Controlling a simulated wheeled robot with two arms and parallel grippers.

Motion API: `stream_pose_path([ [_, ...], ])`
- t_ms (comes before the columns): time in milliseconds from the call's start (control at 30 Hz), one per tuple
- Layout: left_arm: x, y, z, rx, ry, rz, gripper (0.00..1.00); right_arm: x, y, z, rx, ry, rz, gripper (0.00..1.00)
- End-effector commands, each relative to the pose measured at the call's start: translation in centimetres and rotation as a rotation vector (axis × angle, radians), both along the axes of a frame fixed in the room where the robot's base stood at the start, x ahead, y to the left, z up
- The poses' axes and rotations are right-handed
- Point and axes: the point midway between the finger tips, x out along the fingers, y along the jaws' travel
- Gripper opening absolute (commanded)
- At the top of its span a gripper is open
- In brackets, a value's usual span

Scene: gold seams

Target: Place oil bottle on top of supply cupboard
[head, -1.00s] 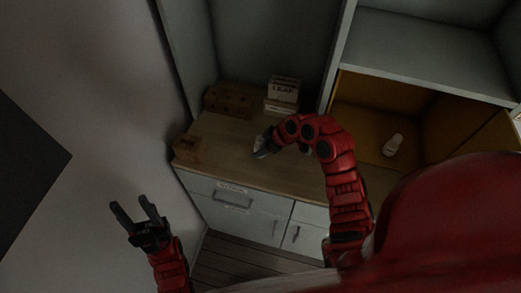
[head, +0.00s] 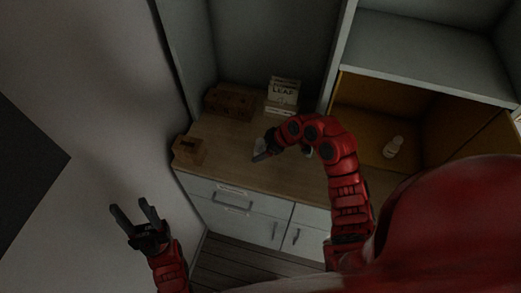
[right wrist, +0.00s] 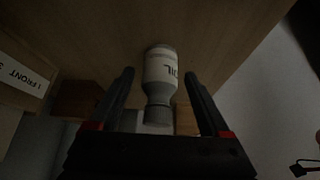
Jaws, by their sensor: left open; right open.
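A small white oil bottle (right wrist: 160,68) with a grey cap and the letters "OIL" shows in the right wrist view. It is between the spread fingers of my right gripper (right wrist: 160,92), with gaps on both sides. In the head view the bottle (head: 259,144) is a pale patch beside my right gripper (head: 263,153), over the wooden counter, partly hidden by it. My left gripper (head: 134,213) is open and empty in front of the wall at lower left. A grey cupboard (head: 430,55) stands at the right; I cannot tell if it is the supply cupboard.
The wooden counter (head: 225,160) holds a small brown box (head: 188,150), a brown crate (head: 230,102) and white-labelled boxes (head: 284,92). Grey drawers (head: 235,203) are below. Another white bottle (head: 393,147) stands in the yellow-brown compartment at right. A dividing panel (head: 338,55) rises behind my right arm.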

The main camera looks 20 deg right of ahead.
Motion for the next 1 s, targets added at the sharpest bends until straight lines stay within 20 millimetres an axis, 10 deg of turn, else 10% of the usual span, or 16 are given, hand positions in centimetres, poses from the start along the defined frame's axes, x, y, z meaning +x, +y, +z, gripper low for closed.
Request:
stream_pose_path([
  [500, 0.0, 0.0, -1.4, 0.0, 0.0, 0.0, 0.5, -3.4, -4.4, 8.5, -0.006, -0.004, -0.003, 0.81],
  [1000, 0.0, 0.0, -1.4, 0.0, 0.0, 0.0, 0.5, -3.8, -4.6, 9.1, -0.003, -0.002, -0.001, 0.81],
])
